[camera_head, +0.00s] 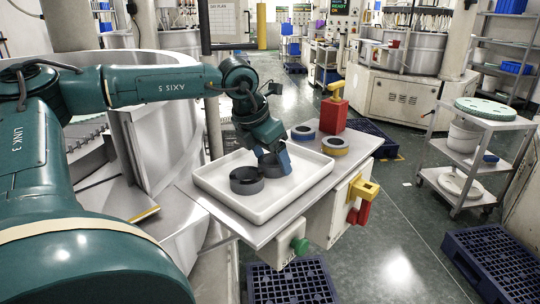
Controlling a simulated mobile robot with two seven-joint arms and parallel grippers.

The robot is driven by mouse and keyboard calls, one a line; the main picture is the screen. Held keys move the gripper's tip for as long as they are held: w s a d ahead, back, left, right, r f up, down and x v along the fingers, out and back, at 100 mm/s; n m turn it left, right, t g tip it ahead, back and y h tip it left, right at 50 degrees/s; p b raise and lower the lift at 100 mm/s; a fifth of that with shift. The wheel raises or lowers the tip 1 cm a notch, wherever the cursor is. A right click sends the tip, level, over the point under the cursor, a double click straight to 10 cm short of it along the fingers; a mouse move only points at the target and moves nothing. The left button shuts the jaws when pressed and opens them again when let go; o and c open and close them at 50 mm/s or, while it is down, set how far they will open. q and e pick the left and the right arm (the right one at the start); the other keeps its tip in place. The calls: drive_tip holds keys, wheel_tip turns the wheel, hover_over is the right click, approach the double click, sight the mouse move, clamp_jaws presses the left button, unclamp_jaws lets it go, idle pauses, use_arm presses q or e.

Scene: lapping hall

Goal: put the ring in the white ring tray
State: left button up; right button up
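The white ring tray (212,179) lies on a steel bench top, its low rim all visible. A dark grey ring (246,181) lies flat in its left half. A second dark ring (270,170) is at the fingertips of my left gripper (273,158), over the tray's middle. The fingers partly cover this ring. I cannot tell if they grip it or if it touches the tray floor. My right gripper is out of view.
A red block with a yellow top (334,115) stands at the bench's back. A green button (299,246) and a yellow and red switch (364,190) stick out in front. A large steel drum is left; a trolley (466,150) stands right.

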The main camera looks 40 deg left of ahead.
use_arm(q)
drive_tip(key=shift+o, duration=1)
drive_tip(key=shift+s+r, duration=0.1)
drive_tip(key=shift+r, duration=0.35)
drive_tip(key=v, duration=1.1)
drive_tip(key=shift+s+r, duration=0.1)
